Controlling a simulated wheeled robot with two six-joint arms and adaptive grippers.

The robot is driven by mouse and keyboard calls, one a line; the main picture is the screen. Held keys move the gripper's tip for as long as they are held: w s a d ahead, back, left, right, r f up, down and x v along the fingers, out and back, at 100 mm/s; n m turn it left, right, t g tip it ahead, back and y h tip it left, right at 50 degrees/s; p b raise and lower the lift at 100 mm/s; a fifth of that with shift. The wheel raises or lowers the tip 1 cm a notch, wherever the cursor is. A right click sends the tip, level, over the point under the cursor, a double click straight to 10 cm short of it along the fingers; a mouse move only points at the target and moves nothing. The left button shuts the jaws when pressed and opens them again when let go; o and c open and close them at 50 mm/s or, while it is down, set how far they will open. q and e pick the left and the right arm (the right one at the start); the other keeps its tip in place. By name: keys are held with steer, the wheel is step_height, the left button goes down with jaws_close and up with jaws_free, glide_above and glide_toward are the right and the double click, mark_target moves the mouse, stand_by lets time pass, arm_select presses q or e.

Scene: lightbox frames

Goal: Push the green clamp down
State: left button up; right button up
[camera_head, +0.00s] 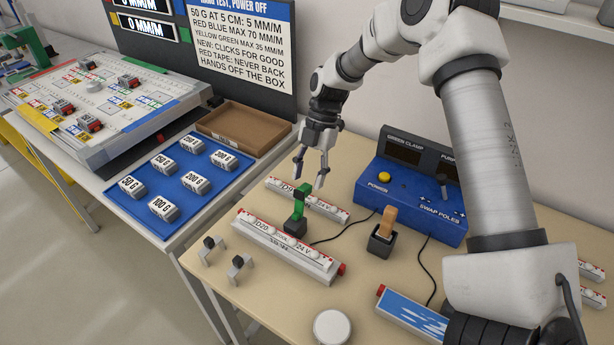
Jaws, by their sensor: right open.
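The green clamp (299,206) stands upright as a green lever on a dark base, behind the middle of a white labelled bar (285,247) on the wooden table. My right gripper (310,182) points down just above and slightly right of the green clamp's top. Its fingers are apart with nothing between them. I cannot tell whether a fingertip touches the clamp. A blue control box (408,190) labelled GREEN CLAMP stands behind on the right, with a yellow power button (384,177). My left gripper is not in view.
A dark block with a wooden lever (384,233) stands right of the clamp. Another labelled bar (328,205) lies behind it. A round white disc (332,327), small hooked posts (238,264) and dark cables occupy the front and middle. A blue tray of weights (164,213) is left.

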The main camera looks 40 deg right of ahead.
step_height(320, 180, down, 2)
steer(key=shift+f, duration=0.1)
steer(key=shift+a+f, duration=0.1)
steer(key=shift+a, duration=0.05)
steer(key=shift+s+a, duration=0.2)
steer(key=shift+c, duration=0.4)
jaws_close()
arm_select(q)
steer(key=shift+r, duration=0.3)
arm_select(e)
steer(key=shift+r, duration=0.2)
